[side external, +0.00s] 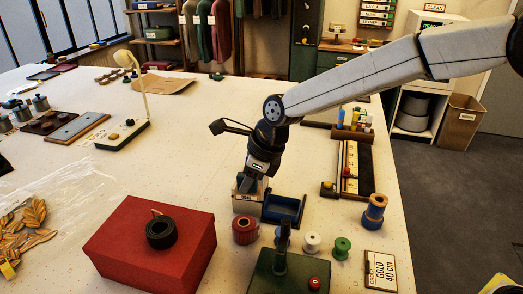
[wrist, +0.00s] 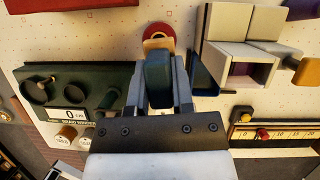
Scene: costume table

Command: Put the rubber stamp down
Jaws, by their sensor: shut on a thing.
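The rubber stamp (wrist: 158,80) shows in the wrist view as a dark green handle with a tan part at its far end. My gripper (wrist: 158,95) is shut on the handle, one grey finger on each side. In the side external view my gripper (side external: 256,183) points down, close above or behind a pale box (side external: 246,205) with a label on its front.
A red spool (side external: 245,230) stands in front of the pale box. A red box (side external: 150,245) with a black roll (side external: 161,233) is at front left. A green winder (side external: 288,272), a white spool (side external: 312,243) and a green spool (side external: 342,247) crowd the front right.

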